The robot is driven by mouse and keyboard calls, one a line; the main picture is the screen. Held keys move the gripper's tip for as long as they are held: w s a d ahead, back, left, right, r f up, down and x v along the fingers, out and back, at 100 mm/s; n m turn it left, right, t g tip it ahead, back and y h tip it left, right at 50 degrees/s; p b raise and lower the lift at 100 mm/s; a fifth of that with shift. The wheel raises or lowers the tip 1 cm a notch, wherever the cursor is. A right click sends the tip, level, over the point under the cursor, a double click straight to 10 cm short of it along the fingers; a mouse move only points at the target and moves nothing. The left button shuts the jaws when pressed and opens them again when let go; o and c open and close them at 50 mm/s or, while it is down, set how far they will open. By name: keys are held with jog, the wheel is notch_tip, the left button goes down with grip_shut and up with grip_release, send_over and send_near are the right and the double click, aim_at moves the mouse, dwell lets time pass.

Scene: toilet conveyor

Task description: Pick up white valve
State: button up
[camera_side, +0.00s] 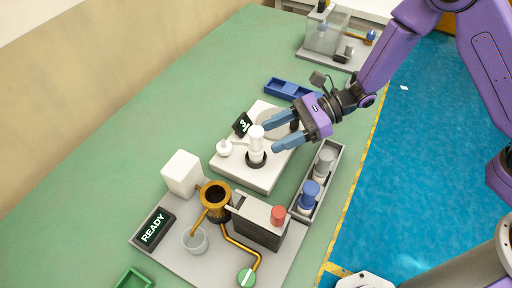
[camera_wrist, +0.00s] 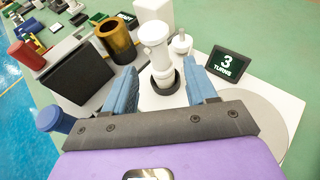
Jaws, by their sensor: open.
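The white valve (camera_side: 257,141) stands upright in a black ring on a white base plate (camera_side: 232,171). In the wrist view the white valve (camera_wrist: 155,48) rises ahead of my gripper, roughly between the two blue fingers. My gripper (camera_side: 270,138) is open, with its blue fingers pointing toward the valve from the right in the side view. The fingers also show in the wrist view (camera_wrist: 163,90), spread apart with nothing held. I cannot tell whether either finger touches the valve.
A small white knob (camera_side: 224,147) and a "3 TURNS" display (camera_wrist: 227,63) stand beside the valve. A brass cup (camera_side: 214,196) and a dark box (camera_side: 259,222) with a red cap are in front. A grey tray (camera_side: 327,181) holds blue and grey parts at right.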

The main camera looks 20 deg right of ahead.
aim_at(256, 143)
jog(key=shift+r+x, duration=0.2)
jog(key=shift+x, duration=2.6)
grip_shut()
